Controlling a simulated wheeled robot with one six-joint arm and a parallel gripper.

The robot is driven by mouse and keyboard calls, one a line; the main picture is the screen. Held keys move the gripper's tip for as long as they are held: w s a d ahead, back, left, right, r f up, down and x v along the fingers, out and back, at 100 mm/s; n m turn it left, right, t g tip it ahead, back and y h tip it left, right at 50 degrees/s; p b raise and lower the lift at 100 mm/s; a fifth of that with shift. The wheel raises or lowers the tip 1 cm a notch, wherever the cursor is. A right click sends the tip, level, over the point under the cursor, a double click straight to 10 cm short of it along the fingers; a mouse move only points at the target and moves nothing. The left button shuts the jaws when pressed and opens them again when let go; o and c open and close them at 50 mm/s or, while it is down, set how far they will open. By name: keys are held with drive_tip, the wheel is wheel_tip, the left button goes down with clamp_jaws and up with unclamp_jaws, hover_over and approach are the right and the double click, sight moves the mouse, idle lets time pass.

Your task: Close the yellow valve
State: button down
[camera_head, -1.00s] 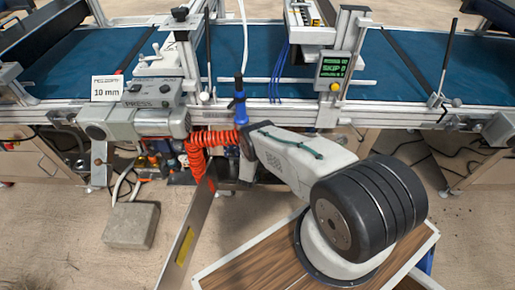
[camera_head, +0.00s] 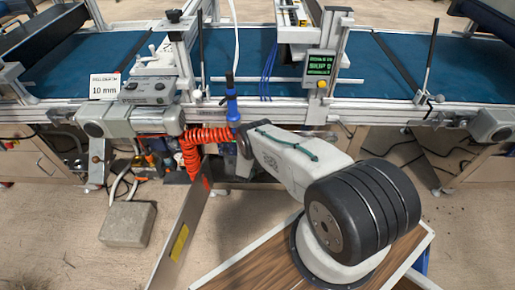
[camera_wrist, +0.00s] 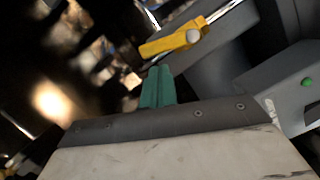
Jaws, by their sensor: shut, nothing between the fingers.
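The yellow valve (camera_wrist: 175,40) shows in the wrist view as a yellow lever with a pale round pivot, mounted on a shiny metal pipe. Its lever slants from lower left to upper right. My gripper (camera_wrist: 157,76) shows its green fingers close together, with nothing between them. In the picture the fingertips lie just below the lever's left part; I cannot tell whether they touch it. In the head view I make out neither the valve nor the fingers.
A seeder line with a blue belt (camera_head: 115,48) crosses the head view. A grey press unit (camera_head: 148,90), an orange coiled hose (camera_head: 190,152) and a display box (camera_head: 319,66) sit along it. A concrete block (camera_head: 128,224) lies on the floor at left.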

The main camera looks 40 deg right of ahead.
drive_tip(key=shift+s+d+m, duration=0.4)
drive_tip(key=shift+d+m, duration=0.3)
drive_tip(key=shift+d, duration=0.15)
